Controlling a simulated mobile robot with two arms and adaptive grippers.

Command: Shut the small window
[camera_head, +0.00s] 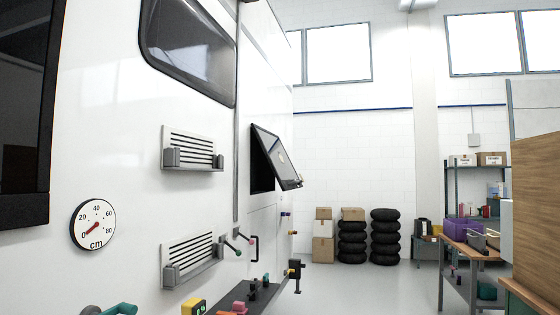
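The small window (282,156) is a dark framed pane on the white side wall of the motorhome, in the middle of the head view. It stands open: its upper edge is at the wall and its lower edge is tilted out to the right. The dark opening (261,172) shows behind and below the pane. A small light round mark is on the pane. Neither of my grippers shows in this view.
A larger dark window (188,45) is nearer on the motorhome wall (120,140). Two vents (190,150) and a round gauge (93,224) are also there. Coloured fittings stick out low down. Stacked tyres (385,237) and boxes (323,237) stand behind; the floor (370,285) between is clear.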

